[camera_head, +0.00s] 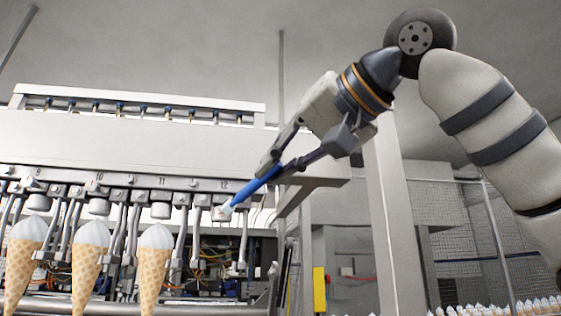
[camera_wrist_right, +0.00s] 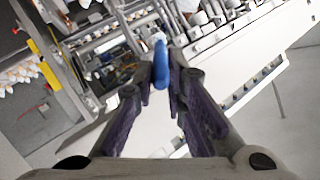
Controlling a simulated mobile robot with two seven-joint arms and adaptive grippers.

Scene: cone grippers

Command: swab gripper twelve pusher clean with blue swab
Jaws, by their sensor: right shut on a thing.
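My right gripper (camera_head: 283,169) is shut on the blue swab (camera_head: 254,188), which slants down to the left. The swab's white tip (camera_head: 223,212) is at the pusher of gripper twelve (camera_head: 223,200), under the number 12 on the rail. I cannot tell whether the tip presses on it or is just in front. The pusher's face is partly hidden by the tip. In the right wrist view the blue swab (camera_wrist_right: 161,66) stands between the two fingers (camera_wrist_right: 161,84). My left gripper is not in view.
Ice cream cones (camera_head: 88,262) hang in the grippers to the left, under 9 to 11. A grey rail end and bracket (camera_head: 315,182) lie close below my right gripper. A white post (camera_head: 386,220) stands to the right. More cones (camera_head: 500,309) stand at the lower right.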

